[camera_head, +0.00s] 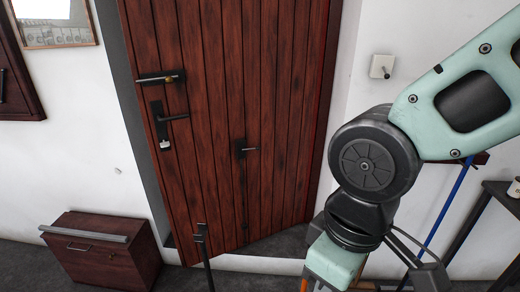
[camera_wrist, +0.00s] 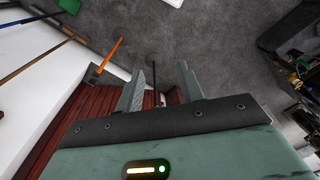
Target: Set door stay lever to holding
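A dark red plank door (camera_head: 215,60) stands partly open in the head view. A small black lever (camera_head: 245,148), which looks like the door stay lever, sticks out sideways at mid-door, with a thin dark rod below it. Whether it stands at holding I cannot tell. My gripper (camera_wrist: 160,80) shows in the wrist view with its two fingers apart and nothing held. It points down toward the grey floor. A thin dark rod (camera_wrist: 155,92) appears between the fingers, but its distance is unclear. In the head view my fingers are hidden, and my wrist is right of the door.
A black handle (camera_head: 172,118) and a latch bar (camera_head: 160,78) are on the door's left side. A dark post (camera_head: 203,245) stands before the door. A red-brown chest (camera_head: 95,255) sits left. A blue pole (camera_head: 440,215) leans right.

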